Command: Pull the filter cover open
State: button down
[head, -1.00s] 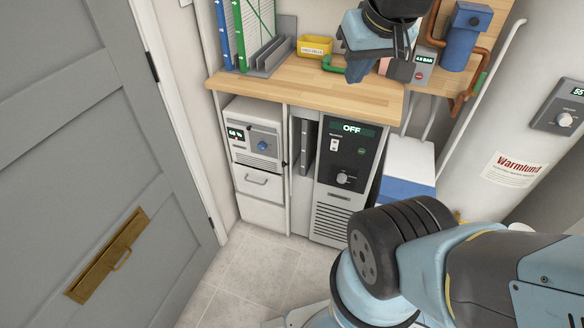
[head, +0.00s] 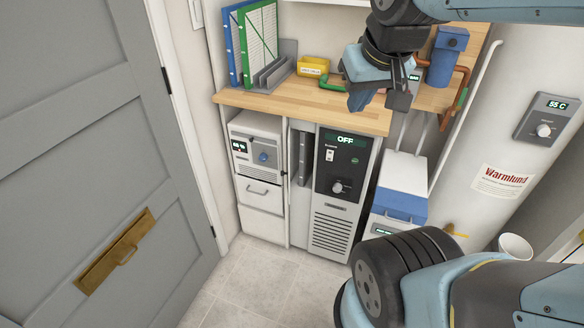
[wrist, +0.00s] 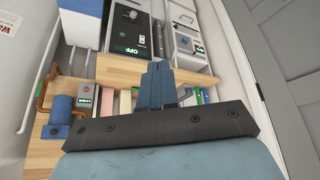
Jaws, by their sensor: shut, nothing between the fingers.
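No part is labelled as the filter cover. A narrow grey upright panel with a dark vertical strip (head: 303,158) stands between the white drawer unit and the black-fronted machine (head: 345,165), whose display reads OFF. I cannot tell for certain that this panel is the cover. No cover looks open. My gripper (head: 380,101) is shut and empty, hanging in front of the wooden worktop's right part, apart from the panel. In the wrist view its closed fingers (wrist: 157,84) point towards the machine fronts, with the worktop behind them.
The wooden worktop (head: 290,103) carries blue and green framed sheets (head: 255,45), a yellow bin (head: 313,66) and a blue canister (head: 446,58). A white drawer unit (head: 262,195) is at left. A white tank (head: 505,130) stands right. A grey door (head: 80,110) is far left. The floor (head: 255,275) is clear.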

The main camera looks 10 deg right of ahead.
jog(key=w+d+f+g, duration=0.1)
jog(key=w+d+f, duration=0.2)
jog(key=w+f, duration=0.95)
jog(key=w+d+f+g, duration=0.1)
jog(key=w+d+f, duration=0.2)
jog(key=w+f, duration=0.95)
jog(key=w+f+m+t+y, duration=0.1)
jog(key=w+f+y, duration=0.1)
jog(key=f, duration=0.6)
jog(key=w+f+m+t+y, duration=0.1)
jog(key=w+f+y, duration=0.15)
jog(key=f, duration=0.55)
jog(key=w+a+f, duration=0.5)
jog(key=a+f, duration=0.2)
jog(key=f, duration=0.1)
jog(key=shift+w, duration=0.2)
